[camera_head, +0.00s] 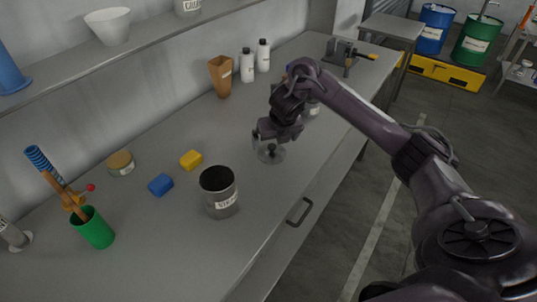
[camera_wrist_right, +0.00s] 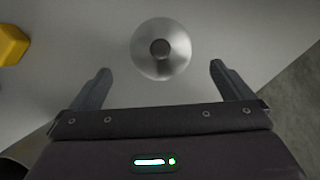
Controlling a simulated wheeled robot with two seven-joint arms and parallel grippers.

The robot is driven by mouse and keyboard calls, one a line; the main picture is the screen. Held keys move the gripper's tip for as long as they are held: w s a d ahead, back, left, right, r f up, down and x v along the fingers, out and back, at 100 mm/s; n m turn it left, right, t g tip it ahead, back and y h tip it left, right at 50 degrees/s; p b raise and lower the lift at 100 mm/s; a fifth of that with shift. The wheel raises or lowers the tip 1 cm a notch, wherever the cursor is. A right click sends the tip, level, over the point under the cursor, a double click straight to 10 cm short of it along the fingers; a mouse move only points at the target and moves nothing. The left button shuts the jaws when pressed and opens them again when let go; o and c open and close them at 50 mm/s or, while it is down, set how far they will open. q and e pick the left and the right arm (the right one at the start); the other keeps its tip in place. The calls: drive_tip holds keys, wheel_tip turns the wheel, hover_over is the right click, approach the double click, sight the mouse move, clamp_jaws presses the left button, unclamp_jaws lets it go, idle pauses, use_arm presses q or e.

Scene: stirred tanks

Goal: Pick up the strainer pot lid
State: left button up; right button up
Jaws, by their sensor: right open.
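The strainer pot lid (camera_head: 271,154) is a round, grey, metallic disc with a dark knob, lying on the workbench. In the right wrist view the lid (camera_wrist_right: 161,48) lies ahead of the fingertips, centred between them, with its knob in the middle. My right gripper (camera_head: 268,137) is just above the lid. In the wrist view its two fingers (camera_wrist_right: 160,75) are wide apart with nothing between them. The strainer pot (camera_head: 220,193), a grey metal pot with a dark, open top and a label, stands nearer on the bench. My left gripper is not in view.
A yellow block (camera_head: 191,160), a blue block (camera_head: 160,185), a round tin (camera_head: 120,163) and a green cup (camera_head: 93,229) with tools stand to the left. A brown tapered container (camera_head: 221,77) and two white bottles (camera_head: 247,66) stand behind. The bench around the lid is clear.

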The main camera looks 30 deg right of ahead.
sight(272, 146)
drive_tip(key=shift+w+f, duration=0.15)
drive_tip(key=shift+f, duration=0.6)
drive_tip(key=shift+w+d+f+p, duration=0.15)
drive_tip(key=shift+w+f+p, duration=0.05)
drive_tip(key=shift+f+p, duration=0.15)
drive_tip(key=x, duration=0.4)
drive_tip(key=shift+w+d+f+p, duration=0.1)
drive_tip(key=shift+w+p, duration=0.25)
drive_tip(key=shift+w, duration=0.1)
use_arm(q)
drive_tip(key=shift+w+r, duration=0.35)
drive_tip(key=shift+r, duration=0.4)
use_arm(e)
drive_tip(key=shift+s, duration=0.1)
drive_tip(key=c, duration=0.9)
